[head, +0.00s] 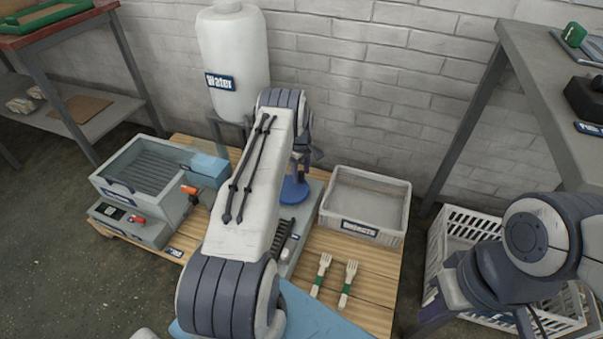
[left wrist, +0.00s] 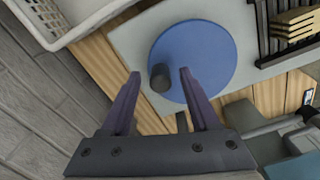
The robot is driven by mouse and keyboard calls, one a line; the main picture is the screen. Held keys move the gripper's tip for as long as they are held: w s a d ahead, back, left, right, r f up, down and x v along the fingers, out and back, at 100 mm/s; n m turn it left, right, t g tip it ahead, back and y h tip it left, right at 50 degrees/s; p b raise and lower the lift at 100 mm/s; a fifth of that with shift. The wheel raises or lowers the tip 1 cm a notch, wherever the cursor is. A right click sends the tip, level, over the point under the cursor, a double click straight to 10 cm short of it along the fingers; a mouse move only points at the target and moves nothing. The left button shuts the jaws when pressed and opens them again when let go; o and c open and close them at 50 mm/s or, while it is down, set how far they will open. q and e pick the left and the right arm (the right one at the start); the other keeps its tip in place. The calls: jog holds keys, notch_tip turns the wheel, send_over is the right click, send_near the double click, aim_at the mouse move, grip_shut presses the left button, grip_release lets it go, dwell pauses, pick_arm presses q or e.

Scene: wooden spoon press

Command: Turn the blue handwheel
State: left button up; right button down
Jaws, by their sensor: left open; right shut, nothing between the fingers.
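The blue handwheel (head: 294,190) is partly hidden behind my left arm in the head view. In the left wrist view it is a flat blue disc (left wrist: 205,55) with a dark upright knob (left wrist: 159,78) near its rim. My left gripper (head: 308,156) is above the wheel. In the left wrist view its open fingers (left wrist: 160,73) appear on either side of the knob; I cannot tell whether they touch it or how far down they reach. My right gripper (head: 431,313) is shut and empty at the lower right, over the floor near the white crate.
A grey bin (head: 368,205) stands right of the wheel on the wooden pallet (head: 370,270). Two forks (head: 347,283) lie in front of it. A grey machine (head: 140,190) and a water tank (head: 232,55) stand left and behind. A white crate (head: 450,220) is at right.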

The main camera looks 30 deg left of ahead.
pick_arm(q)
notch_tip(320, 180, up, 10)
jog(key=p, duration=0.4)
